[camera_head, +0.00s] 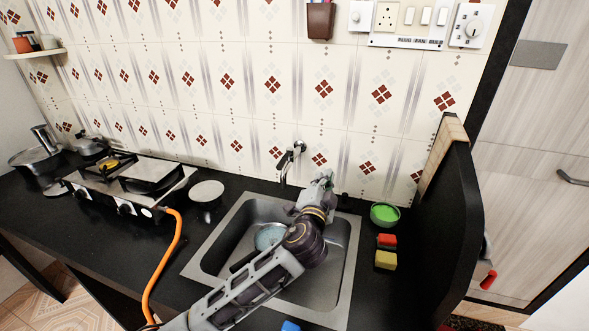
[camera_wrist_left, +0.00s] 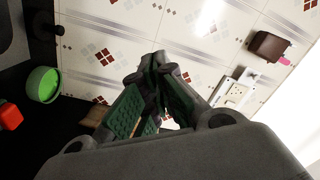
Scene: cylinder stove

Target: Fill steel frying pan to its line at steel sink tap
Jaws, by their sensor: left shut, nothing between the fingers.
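The steel sink (camera_head: 220,233) is set in the black counter. The steel tap (camera_head: 291,158) comes out of the tiled wall above its back edge. A round pan (camera_head: 268,237) lies in the sink with a dark handle towards the lower left; my left arm partly covers it. Its inside looks pale blue, but I cannot make out a line or the water level. My left gripper (camera_head: 325,182) is just right of the tap, shut and empty, apart from the pan. Its green-padded fingers fill the middle of the left wrist view (camera_wrist_left: 158,95). My right gripper is not in view.
A green bowl (camera_head: 384,215), a red block (camera_head: 387,240) and a yellow sponge-like block (camera_head: 385,260) stand right of the sink, before a dark upright panel (camera_head: 445,220).

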